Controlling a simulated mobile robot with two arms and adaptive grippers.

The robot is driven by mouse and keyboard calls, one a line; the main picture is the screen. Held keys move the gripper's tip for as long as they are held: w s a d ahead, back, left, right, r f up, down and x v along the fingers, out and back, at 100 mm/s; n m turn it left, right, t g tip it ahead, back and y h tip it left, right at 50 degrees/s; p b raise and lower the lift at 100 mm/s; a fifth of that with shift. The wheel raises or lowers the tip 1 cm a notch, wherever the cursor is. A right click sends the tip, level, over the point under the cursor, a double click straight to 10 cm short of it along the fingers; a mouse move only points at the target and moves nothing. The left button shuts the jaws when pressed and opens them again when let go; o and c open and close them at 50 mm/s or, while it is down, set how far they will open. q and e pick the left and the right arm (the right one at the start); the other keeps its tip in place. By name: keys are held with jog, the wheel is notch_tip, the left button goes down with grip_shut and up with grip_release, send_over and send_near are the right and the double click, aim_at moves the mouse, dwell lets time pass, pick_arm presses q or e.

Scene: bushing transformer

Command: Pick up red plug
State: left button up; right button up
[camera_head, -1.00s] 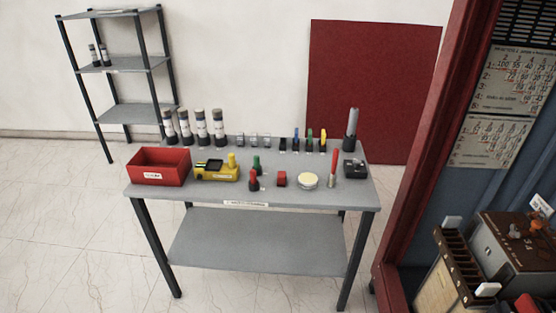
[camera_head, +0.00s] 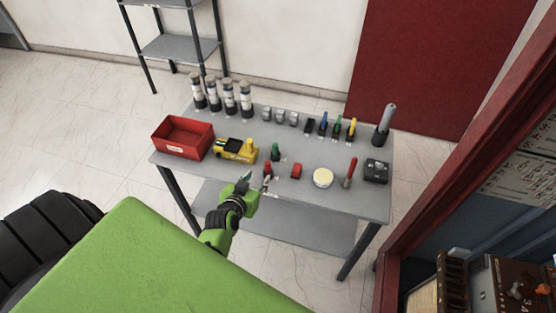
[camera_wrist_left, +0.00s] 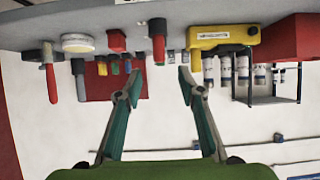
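The red plug (camera_head: 267,169) stands upright near the front edge of the grey table (camera_head: 340,200), just in front of a similar green plug (camera_head: 275,152). My left gripper (camera_head: 256,181) is at the table's front edge, close to the red plug. In the left wrist view, which is upside down, the red plug (camera_wrist_left: 158,46) lies ahead of the left gripper (camera_wrist_left: 161,79), roughly in line with the gap between its fingers. The fingers are spread and nothing is between them. The plug's lower end is partly hidden in the head view. My right gripper is not in view.
Beside the red plug are a yellow device (camera_head: 236,150) on the left and a red block (camera_head: 296,171) on the right. A white round object (camera_head: 323,178), red-handled tool (camera_head: 349,172) and red bin (camera_head: 183,138) share the table. A red frame (camera_head: 480,120) stands at right.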

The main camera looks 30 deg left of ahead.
aim_at(267, 168)
pick_arm(q)
jog(key=b+x, duration=0.4)
jog(key=x, duration=0.3)
jog(key=shift+s+f, duration=0.15)
jog(key=shift+f, duration=0.05)
jog(key=shift+w+b, duration=0.3)
jog(key=shift+b, duration=0.05)
jog(key=b+x, duration=0.4)
jog(key=shift+d+f, duration=0.1)
jog(key=shift+d, duration=0.05)
jog(key=shift+w+f+b, duration=0.2)
jog(key=shift+w+b, duration=0.2)
jog(key=shift+w, duration=0.05)
jog(key=shift+r, duration=0.1)
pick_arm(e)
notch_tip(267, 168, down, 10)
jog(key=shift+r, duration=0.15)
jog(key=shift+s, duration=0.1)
pick_arm(q)
grip_shut()
